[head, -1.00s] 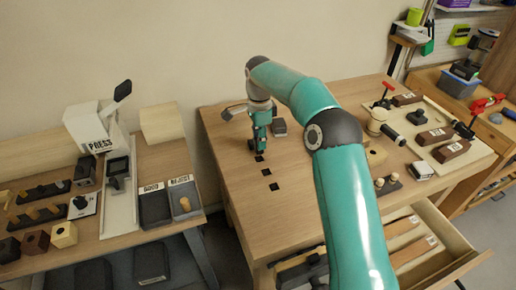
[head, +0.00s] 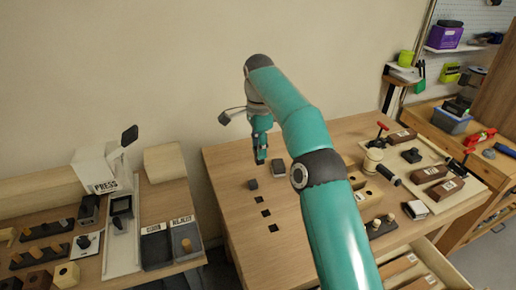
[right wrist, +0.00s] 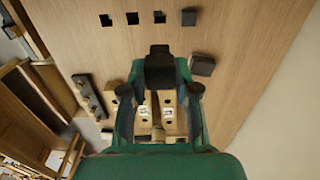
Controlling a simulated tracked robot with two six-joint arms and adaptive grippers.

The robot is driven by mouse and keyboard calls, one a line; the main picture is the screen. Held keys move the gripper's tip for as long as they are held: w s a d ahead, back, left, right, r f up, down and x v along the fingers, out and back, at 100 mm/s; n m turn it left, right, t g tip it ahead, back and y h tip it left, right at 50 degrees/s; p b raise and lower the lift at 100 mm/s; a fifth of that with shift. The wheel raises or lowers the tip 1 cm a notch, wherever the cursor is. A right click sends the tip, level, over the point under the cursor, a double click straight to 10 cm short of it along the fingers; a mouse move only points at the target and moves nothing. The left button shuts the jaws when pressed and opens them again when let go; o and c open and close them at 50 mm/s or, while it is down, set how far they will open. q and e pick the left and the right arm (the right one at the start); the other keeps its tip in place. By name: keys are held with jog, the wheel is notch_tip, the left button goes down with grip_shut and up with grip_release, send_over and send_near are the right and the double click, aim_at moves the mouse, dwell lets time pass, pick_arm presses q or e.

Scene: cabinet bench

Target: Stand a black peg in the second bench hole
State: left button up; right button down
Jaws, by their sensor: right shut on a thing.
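My right gripper (head: 260,156) is above the back part of the wooden bench, behind the row of holes. In the right wrist view its fingers (right wrist: 160,88) are shut on a black peg (right wrist: 160,66). The peg is hard to make out in the head view. Three empty square holes show in the bench: the nearest (head: 273,228), the middle one (head: 265,213) and the far one (head: 258,199). Another black peg (head: 252,184) stands in line behind them; it also shows in the right wrist view (right wrist: 189,16). My left gripper is not in view.
A dark block (head: 278,168) lies right of the row, close to the gripper. Farther right are a block with pegs (head: 382,226) and a tool board (head: 460,190). The side table with the press (head: 97,170) stands left across a gap. Bench around the holes is clear.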

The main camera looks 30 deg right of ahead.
jog(key=shift+s+f, duration=0.15)
jog(key=shift+f, duration=0.3)
jog(key=b, duration=0.1)
send_over(266, 207)
jog(key=s+a, duration=0.1)
notch_tip(266, 207, down, 8)
jog(key=r, duration=0.1)
notch_tip(266, 207, down, 8)
jog(key=b, duration=0.5)
jog(key=shift+s+a, duration=0.25)
jog(key=shift+s, duration=0.2)
jog(key=shift+s+f+b, duration=0.1)
jog(key=shift+f+b, duration=1.25)
jog(key=shift+f, duration=0.4)
dwell(2.9)
jog(key=c, duration=0.6)
grip_release()
